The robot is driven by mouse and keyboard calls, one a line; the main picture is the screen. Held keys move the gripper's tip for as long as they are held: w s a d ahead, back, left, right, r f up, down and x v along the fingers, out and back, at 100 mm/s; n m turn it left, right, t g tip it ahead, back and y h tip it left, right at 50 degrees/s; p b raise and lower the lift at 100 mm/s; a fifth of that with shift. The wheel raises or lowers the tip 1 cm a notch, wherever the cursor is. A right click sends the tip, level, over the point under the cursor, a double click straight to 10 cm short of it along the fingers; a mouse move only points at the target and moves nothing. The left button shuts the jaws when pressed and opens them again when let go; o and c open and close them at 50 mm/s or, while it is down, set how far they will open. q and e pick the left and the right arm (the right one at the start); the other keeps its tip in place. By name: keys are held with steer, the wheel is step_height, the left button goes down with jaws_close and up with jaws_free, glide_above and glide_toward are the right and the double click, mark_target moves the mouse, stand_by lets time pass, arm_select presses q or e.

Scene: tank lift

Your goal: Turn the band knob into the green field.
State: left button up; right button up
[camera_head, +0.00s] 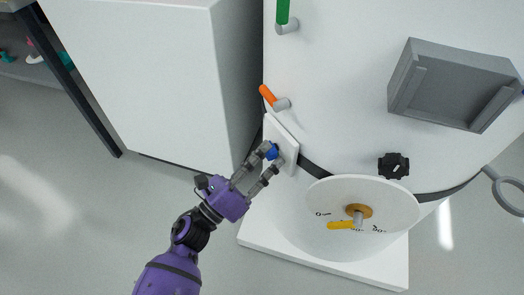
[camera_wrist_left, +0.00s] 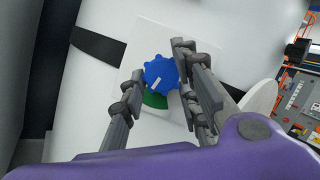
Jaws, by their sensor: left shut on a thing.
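The blue band knob (camera_head: 272,151) sits on a white plate (camera_head: 283,141) on the side of the white tank. In the left wrist view the knob (camera_wrist_left: 160,73) is lobed, with a white pointer line aimed down and left. The green field (camera_wrist_left: 155,100) shows as an arc just below the knob. The pointer aims towards the green arc's left part; whether it lies inside it I cannot tell exactly. My left gripper (camera_head: 270,159) is shut on the knob, its fingers on either side of it. My right gripper is not in view.
Near the plate are an orange-handled valve (camera_head: 268,95), a black knob (camera_head: 393,166) and a white round dial (camera_head: 330,190) with a yellow lever (camera_head: 341,225). A grey open box (camera_head: 440,112) is mounted at upper right. A large white cabinet (camera_head: 150,75) stands left of the tank.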

arm_select(q)
steer(key=shift+w+a+r+n+t+y+p, duration=0.1)
steer(key=shift+n+t+y+p, duration=0.1)
steer(key=shift+n+y+p, duration=0.45)
steer(key=shift+w+a+r+n+t+y+p, duration=0.1)
steer(key=shift+n+t+y+p, duration=0.15)
steer(key=shift+n, duration=0.7)
steer(key=shift+f, duration=0.1)
steer(key=o, duration=0.8)
steer(key=shift+o, duration=1.1)
steer(key=shift+f, duration=0.1)
steer(key=shift+s+d, duration=0.1)
steer(key=shift+s, duration=0.05)
steer(key=v, duration=1.2)
steer(key=shift+c, duration=0.4)
